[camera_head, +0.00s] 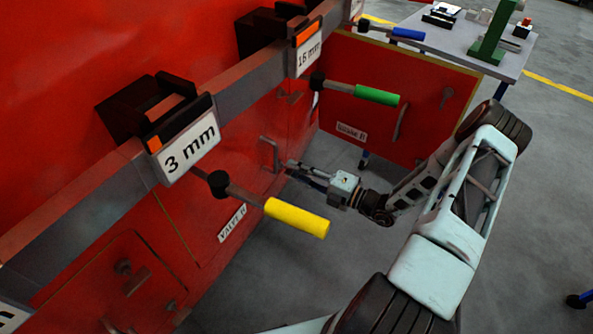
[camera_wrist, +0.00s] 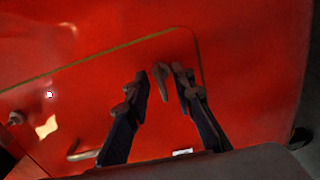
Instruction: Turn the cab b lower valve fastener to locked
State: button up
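A small grey-brown fastener (camera_wrist: 160,76) on the red panel (camera_wrist: 75,95) stands between my fingertips in the wrist view, near a rounded corner of the panel's outline. My gripper (camera_wrist: 161,84) is open, one finger on each side of the fastener, with visible gaps. Whether either finger touches it I cannot tell. In the head view my gripper (camera_head: 287,167) reaches left to the red wall, close to a bent grey handle (camera_head: 272,152). The fastener is too small or hidden there to make out. A "VALVE" label (camera_head: 232,223) sits lower left of the gripper; its last letter is unclear.
A yellow-handled lever (camera_head: 296,217) and a green-handled lever (camera_head: 376,95) stick out near my arm. A grey rail (camera_head: 248,85) with "3 mm" (camera_head: 187,147) and "15 mm" (camera_head: 308,49) signs runs above. A table (camera_head: 455,38) stands behind. The grey floor to the right is mostly clear.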

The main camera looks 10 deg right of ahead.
jog(key=v, duration=1.2)
